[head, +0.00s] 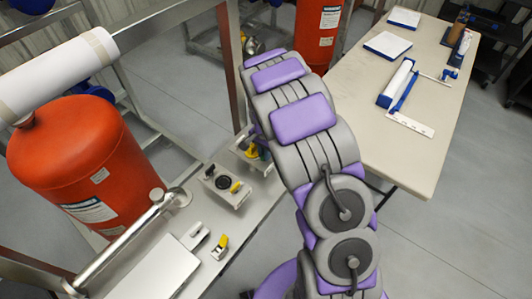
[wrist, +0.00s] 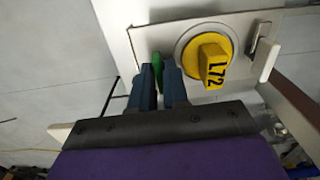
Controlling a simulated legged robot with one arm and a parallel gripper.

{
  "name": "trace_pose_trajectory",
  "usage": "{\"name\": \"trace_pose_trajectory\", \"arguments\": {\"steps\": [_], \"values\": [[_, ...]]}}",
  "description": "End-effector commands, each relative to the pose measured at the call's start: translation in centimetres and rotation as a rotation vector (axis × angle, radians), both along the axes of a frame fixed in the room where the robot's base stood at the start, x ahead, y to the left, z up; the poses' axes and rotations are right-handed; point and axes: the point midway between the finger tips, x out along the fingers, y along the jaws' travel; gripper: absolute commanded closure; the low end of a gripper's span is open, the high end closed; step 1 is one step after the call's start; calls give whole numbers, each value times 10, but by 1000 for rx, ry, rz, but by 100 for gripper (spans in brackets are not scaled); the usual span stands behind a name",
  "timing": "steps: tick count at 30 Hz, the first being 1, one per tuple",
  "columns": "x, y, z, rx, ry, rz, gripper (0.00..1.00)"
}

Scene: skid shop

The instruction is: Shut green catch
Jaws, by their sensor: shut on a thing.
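The green catch (wrist: 157,66) shows in the wrist view as a small upright green piece on a pale panel (wrist: 143,38). My gripper (wrist: 158,82) is shut on it, with one dark blue finger on each side. The fingers cover the lower part of the catch. In the head view, my arm hides most of the gripper, and I cannot make out the catch there.
A yellow knob marked L72 (wrist: 210,62) is just right of the catch, close to my right finger. A metal latch (wrist: 257,48) sits farther right. In the head view, a box with a black knob (head: 223,183) stands nearby, with an orange tank (head: 70,150) at left and a table (head: 375,130) at right.

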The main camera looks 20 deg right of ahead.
Motion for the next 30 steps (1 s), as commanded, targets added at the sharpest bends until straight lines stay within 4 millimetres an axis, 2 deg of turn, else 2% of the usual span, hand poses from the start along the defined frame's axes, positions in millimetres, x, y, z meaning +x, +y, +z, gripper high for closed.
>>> {"name": "trace_pose_trajectory", "arguments": {"steps": [7, 17, 25, 30], "values": [[1, 1, 1, 2, -2, 245, 100], [1, 1, 1, 0, -3, 280, 100], [0, 1, 1, 2, -2, 535, 100], [0, 1, 1, 1, -3, 576, 100]]}}
